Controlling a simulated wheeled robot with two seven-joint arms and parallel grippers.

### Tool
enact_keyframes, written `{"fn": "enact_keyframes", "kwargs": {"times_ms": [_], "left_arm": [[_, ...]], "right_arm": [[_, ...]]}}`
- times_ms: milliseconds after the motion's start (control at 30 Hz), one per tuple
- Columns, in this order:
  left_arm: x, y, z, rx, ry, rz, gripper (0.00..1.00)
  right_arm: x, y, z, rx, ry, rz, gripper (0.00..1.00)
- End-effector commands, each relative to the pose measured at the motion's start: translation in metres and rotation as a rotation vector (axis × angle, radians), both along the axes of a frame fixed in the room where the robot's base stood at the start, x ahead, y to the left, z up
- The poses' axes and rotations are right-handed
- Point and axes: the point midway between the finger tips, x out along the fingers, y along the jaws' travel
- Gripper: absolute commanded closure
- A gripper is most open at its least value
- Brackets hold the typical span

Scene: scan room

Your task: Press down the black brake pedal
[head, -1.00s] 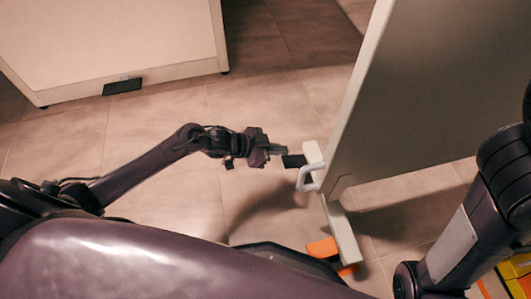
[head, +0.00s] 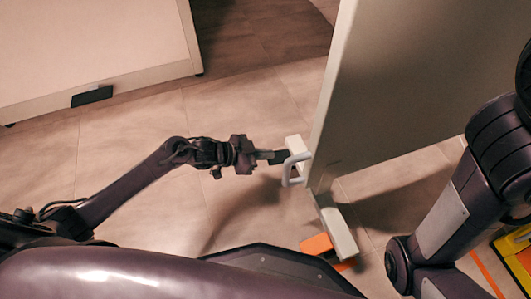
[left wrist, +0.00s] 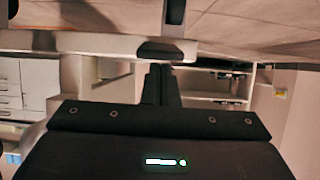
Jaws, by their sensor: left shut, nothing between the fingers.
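In the left wrist view a dark pad that looks like the pedal (left wrist: 166,51) sits just beyond the fingertips, on a pale bar. My left gripper (head: 270,155) is shut and empty, its fingertips right at the pedal's left edge in the head view. I cannot tell whether they touch it. It also shows in the left wrist view (left wrist: 160,68). My right gripper is out of view.
An orange pedal (head: 316,243) is on the near foot of the panel (head: 400,90). A white cabinet with a black pad (head: 92,97) stands at upper left. Tiled floor between is clear.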

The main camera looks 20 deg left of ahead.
Motion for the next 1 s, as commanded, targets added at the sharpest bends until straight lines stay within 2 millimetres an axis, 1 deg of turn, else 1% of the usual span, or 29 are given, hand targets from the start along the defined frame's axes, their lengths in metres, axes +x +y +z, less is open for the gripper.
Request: {"fn": "enact_keyframes", "kwargs": {"times_ms": [33,633,900,1000], "left_arm": [[-0.001,0.001,-0.003,-0.009,-0.004,0.001,1.0],[-0.003,0.005,-0.012,-0.1,-0.065,0.002,1.0],[-0.005,0.007,-0.023,-0.099,-0.062,0.002,1.0],[-0.005,0.007,-0.022,-0.1,-0.065,0.001,1.0]], "right_arm": [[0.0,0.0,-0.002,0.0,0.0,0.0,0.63],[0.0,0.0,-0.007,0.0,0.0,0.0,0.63],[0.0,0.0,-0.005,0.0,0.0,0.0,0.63],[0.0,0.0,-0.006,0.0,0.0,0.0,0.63]]}}
